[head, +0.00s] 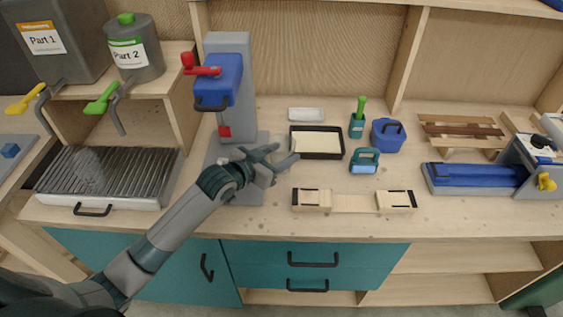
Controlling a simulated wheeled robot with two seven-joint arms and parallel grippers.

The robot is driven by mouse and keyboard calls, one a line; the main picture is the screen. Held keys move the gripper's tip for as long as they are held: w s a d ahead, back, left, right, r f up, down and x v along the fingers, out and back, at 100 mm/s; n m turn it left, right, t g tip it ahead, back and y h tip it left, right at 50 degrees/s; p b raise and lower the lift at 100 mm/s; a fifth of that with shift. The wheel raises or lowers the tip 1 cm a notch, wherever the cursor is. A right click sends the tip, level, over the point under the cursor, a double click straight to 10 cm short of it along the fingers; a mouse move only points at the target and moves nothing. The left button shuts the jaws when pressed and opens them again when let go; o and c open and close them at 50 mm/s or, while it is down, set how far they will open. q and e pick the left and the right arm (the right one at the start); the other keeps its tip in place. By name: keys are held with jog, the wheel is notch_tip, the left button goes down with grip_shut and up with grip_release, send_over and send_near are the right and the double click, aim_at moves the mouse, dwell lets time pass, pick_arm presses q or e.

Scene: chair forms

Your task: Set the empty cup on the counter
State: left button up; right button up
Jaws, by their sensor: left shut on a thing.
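My left gripper (277,160) reaches in over the counter (240,220), at the front left of the cream-filled black tray (319,155). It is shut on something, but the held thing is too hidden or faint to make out. I cannot pick out a cup for certain in the head view. A faint, see-through round shape (88,160) shows on the slatted grate at the left; I cannot tell what it is. My right gripper is not in view.
A blue-and-grey press (218,80) stands behind my left wrist. A blue tub (387,135), a teal-handled tool (364,161) and a wooden jig (353,201) sit around the tray. Bare counter lies along the front edge and between the tub and the blue vise (475,180).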

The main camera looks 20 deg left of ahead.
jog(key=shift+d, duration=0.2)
pick_arm(q)
jog(key=shift+f, duration=0.1)
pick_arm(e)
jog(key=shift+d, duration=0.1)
pick_arm(q)
jog(key=shift+f, duration=0.3)
jog(key=shift+f+p, duration=0.7)
jog(key=shift+f, duration=0.9)
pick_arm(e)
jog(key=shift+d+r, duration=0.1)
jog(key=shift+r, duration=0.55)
pick_arm(q)
jog(key=shift+f, duration=0.1)
jog(key=o, duration=0.8)
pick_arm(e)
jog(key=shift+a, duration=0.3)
pick_arm(q)
jog(key=shift+s, duration=0.1)
